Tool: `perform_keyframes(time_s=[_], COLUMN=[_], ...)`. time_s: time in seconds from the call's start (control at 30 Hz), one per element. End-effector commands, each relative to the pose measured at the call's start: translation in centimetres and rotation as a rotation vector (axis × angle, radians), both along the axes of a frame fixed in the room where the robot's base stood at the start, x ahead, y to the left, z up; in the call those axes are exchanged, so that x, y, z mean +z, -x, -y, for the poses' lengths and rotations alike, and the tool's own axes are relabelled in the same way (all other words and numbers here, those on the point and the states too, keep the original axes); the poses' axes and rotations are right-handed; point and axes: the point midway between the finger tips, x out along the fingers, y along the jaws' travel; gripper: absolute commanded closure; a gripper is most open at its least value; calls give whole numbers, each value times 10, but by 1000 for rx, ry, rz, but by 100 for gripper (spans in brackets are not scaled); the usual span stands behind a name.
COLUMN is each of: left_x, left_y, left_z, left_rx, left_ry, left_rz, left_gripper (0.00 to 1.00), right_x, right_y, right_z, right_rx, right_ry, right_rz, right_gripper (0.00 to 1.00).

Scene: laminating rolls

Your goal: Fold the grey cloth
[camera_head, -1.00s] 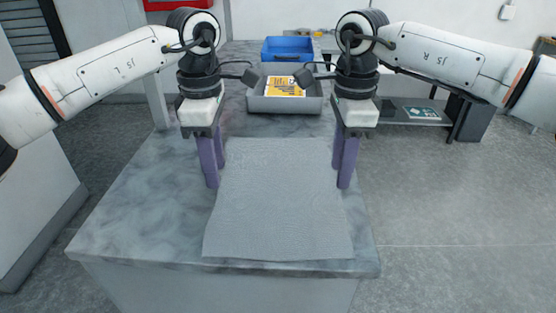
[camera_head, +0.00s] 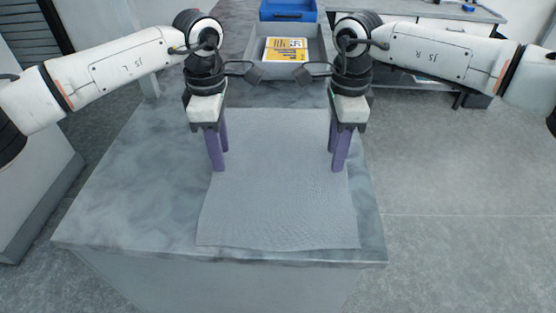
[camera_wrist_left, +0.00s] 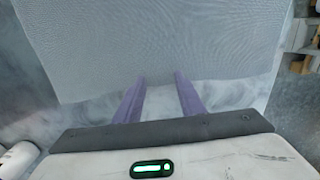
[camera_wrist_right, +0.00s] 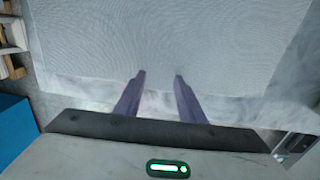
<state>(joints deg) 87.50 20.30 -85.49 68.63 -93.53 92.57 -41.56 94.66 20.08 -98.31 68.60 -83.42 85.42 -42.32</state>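The grey cloth (camera_head: 278,205) lies flat and spread out on the marbled table, its near edge close to the table's front edge. It also fills the upper part of the left wrist view (camera_wrist_left: 160,40) and the right wrist view (camera_wrist_right: 160,40). My left gripper (camera_head: 217,168) points down at the cloth's left side, and my right gripper (camera_head: 338,168) at its right side. In both wrist views the purple fingers are apart with nothing between them, and their tips overlap a cloth edge. I cannot tell whether they touch the cloth.
The marbled table (camera_head: 130,205) has bare room left of the cloth and a narrow strip to its right. A grey bin (camera_head: 258,88) with a yellow and white printed item (camera_head: 287,50) stands behind the cloth. A blue bin (camera_head: 288,10) is farther back.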

Motion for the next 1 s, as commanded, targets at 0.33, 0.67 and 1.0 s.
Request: perform_keyframes(time_s=[0.33,0.67,1.0], left_x=[-3,-5,-6], left_y=[0,0,0], left_z=[0,0,0], left_rx=[0,0,0], left_ry=[0,1,0], left_rz=[0,0,-1], left_gripper=[64,64,82], right_x=[-3,-4,-5], right_y=[0,0,0], right_z=[0,0,0], right_rx=[1,1,0], right_ry=[0,0,0], right_rz=[0,0,-1], right_gripper=[64,64,82])
